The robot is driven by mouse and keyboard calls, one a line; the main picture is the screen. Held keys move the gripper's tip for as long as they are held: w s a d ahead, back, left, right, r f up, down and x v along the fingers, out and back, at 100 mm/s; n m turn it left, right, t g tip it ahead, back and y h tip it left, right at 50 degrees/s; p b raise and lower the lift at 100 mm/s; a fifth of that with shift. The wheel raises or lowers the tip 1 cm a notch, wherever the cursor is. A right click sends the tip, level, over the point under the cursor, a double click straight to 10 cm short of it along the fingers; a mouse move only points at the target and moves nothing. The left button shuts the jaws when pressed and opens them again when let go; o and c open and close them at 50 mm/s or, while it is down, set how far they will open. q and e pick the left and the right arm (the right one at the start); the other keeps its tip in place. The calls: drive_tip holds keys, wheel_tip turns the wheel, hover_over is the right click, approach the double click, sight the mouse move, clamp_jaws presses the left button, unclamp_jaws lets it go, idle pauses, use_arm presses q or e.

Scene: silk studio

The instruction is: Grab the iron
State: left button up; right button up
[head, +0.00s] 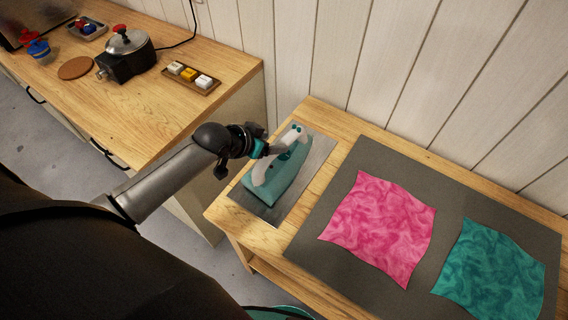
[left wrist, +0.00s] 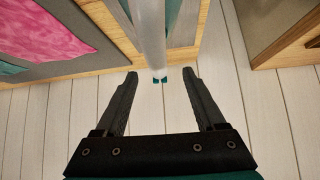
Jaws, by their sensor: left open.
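The iron (head: 275,187) has a teal body and a pale grey handle with teal parts. It rests on a grey metal plate (head: 319,160) at the left end of the wooden table. My left gripper (head: 264,147) is at the handle's left side, with its jaws open. In the left wrist view, the open fingers of the left gripper (left wrist: 160,77) stand on either side of the iron's pale handle (left wrist: 152,30), with gaps on both sides. Part of the iron is hidden behind the gripper in the head view. My right gripper is not in view.
A dark grey mat (head: 355,165) carries a pink cloth (head: 380,228) and a teal cloth (head: 492,270). A wooden counter (head: 150,115) at left holds a pot on a burner (head: 127,55) and a small tray of blocks (head: 190,79). A plank wall (head: 400,60) stands behind.

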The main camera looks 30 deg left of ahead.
sight(282, 141)
use_arm(q)
drive_tip(key=shift+d+b+x, duration=0.2)
drive_tip(key=shift+b+x, duration=0.15)
drive_tip(key=shift+x, duration=3.05)
drive_tip(key=shift+s, duration=0.15)
clamp_jaws()
drive_tip(key=shift+w+r, duration=0.2)
drive_tip(key=shift+r, duration=0.05)
